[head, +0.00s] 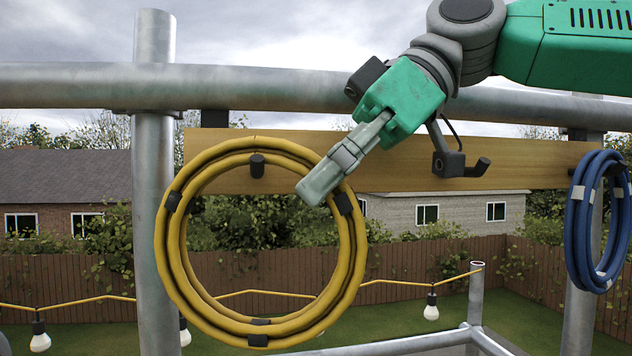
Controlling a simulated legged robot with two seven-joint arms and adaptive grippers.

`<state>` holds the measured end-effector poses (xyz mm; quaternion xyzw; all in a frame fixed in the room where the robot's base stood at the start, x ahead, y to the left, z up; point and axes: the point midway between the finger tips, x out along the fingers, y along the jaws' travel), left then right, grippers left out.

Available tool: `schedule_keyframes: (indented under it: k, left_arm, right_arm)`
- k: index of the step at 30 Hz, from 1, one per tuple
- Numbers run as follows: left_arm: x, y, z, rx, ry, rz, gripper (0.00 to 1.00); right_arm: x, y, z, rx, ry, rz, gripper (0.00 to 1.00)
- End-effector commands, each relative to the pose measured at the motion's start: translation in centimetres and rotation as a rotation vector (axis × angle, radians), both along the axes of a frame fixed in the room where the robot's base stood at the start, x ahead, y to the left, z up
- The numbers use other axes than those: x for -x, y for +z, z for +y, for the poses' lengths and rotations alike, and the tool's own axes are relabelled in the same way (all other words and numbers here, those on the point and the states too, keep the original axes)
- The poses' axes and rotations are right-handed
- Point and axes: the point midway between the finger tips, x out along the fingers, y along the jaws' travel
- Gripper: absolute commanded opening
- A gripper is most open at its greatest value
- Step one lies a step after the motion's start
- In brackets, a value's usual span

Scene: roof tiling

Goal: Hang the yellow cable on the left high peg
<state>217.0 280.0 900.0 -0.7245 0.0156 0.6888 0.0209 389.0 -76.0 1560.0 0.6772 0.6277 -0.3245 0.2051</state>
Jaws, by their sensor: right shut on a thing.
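The yellow cable (174,268) is a large round coil with dark bands, hanging upright in front of the wooden board (400,150). My right gripper (325,188), its arm coming in from the upper right, is shut on the coil's upper right side. The dark left high peg (257,166) on the board shows within the top of the coil, close under its upper strands. I cannot tell whether the coil bears on it. My left gripper is not in view.
Another dark peg (478,168) on the board, right of my gripper, is empty. A blue cable coil (580,225) hangs at the right edge. A grey scaffold tube (250,88) runs above the board, with an upright post (153,220) close by the coil's left side.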

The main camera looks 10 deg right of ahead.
Motion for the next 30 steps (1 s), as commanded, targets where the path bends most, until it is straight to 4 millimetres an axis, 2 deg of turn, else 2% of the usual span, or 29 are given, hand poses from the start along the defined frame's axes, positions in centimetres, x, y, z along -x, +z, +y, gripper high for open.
schedule_keyframes:
  k: [4, 5, 6, 7, 19, 23, 30]
  left_arm:
    - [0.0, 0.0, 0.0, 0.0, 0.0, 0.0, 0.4]
    - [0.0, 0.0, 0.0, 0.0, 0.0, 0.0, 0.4]
    - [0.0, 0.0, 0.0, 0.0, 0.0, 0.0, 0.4]
    - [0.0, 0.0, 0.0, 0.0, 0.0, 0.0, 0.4]
    - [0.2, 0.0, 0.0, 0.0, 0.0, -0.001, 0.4]
    - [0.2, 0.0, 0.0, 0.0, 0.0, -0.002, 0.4]
    - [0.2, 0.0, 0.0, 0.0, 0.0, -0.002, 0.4]
  right_arm:
    - [0.0, -0.2, -0.1, 0.004, 0.0, 0.003, 0.0]
    - [0.0, -0.2, -0.1, 0.004, 0.0, 0.003, 0.18]
    - [0.0, -0.2, -0.1, 0.004, 0.0, 0.003, 0.33]
    - [0.0, -0.1, -0.1, 0.004, 0.0, 0.003, 0.36]
    - [0.0, 0.4, -0.5, 0.004, -0.001, 0.002, 0.36]
    - [-0.1, 1.8, -2.0, 0.0, -0.002, -0.001, 0.36]
    - [-0.2, 5.4, -5.8, 0.0, -0.004, 0.001, 0.36]
